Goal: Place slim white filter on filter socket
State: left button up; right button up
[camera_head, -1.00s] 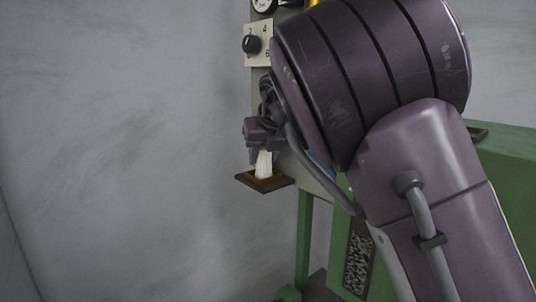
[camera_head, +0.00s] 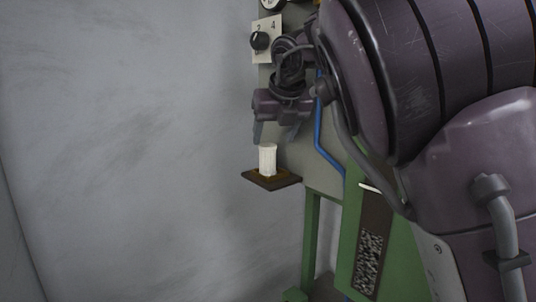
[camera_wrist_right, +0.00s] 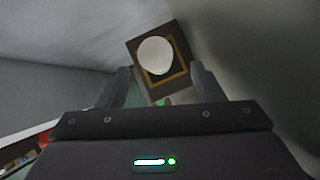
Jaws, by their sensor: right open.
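The slim white filter (camera_head: 268,159) stands upright on the filter socket (camera_head: 272,181), a small brown shelf with a yellowish marking, at the side of the green machine. In the right wrist view the round white top of the filter (camera_wrist_right: 155,55) lies inside the yellow square frame of the socket (camera_wrist_right: 183,84). My right gripper (camera_head: 274,133) is open and empty, above the filter and apart from it. Its two fingers (camera_wrist_right: 160,88) show on either side in the wrist view, with nothing between them. My left gripper is not in view.
A dial panel (camera_head: 266,40) and a gauge (camera_head: 272,4) are on the machine above my gripper. The green machine body (camera_head: 312,235) stands to the right and below. A grey wall (camera_head: 130,140) fills the left, with free room in front of it.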

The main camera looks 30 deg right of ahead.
jog(key=v, duration=0.5)
jog(key=shift+s+a+r, duration=0.15)
jog(key=shift+s+r, duration=0.1)
jog(key=shift+r, duration=0.05)
